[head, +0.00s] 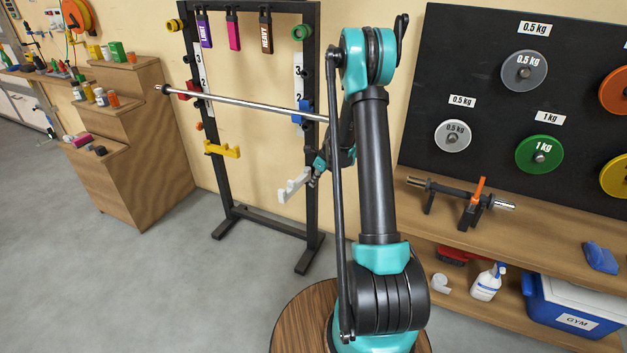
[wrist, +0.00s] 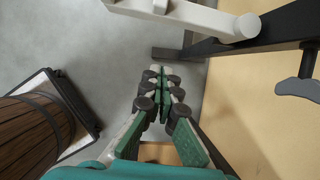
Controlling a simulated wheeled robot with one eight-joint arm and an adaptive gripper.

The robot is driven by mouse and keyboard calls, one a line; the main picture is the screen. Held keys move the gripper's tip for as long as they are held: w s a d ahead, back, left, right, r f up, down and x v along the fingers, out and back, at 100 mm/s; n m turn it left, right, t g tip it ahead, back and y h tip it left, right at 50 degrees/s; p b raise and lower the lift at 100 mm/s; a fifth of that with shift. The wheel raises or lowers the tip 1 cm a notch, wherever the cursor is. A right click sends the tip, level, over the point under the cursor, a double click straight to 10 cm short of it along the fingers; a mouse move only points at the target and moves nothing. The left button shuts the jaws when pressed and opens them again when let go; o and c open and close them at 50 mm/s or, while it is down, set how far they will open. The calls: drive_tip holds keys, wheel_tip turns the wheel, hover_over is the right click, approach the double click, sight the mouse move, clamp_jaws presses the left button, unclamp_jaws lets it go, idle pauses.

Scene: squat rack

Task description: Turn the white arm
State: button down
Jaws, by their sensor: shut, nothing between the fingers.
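The white arm (head: 293,187) sticks out from the right post of the black squat rack (head: 309,130), low down, with an upturned outer end. In the wrist view the white arm (wrist: 195,14) crosses the top of the picture, beyond my fingertips. My gripper (head: 316,170) is beside the white arm in the head view, at its right end near the post; contact cannot be told there. In the wrist view my gripper (wrist: 161,72) has its fingertips together with nothing between them, and a gap shows between them and the white arm.
A yellow arm (head: 222,149) is on the left post. A long bar (head: 240,105) lies across the rack above, passing behind my arm. Wooden steps (head: 130,150) stand left, and a wooden bench (head: 470,225) with a short bar stands right. Grey floor is open in front.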

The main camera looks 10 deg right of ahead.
sight(296, 184)
drive_tip(key=w+a+f, duration=0.4)
drive_tip(key=f, duration=0.2)
drive_tip(key=shift+a, duration=0.4)
drive_tip(key=shift+w+a, duration=0.1)
drive_tip(key=shift+w, duration=0.05)
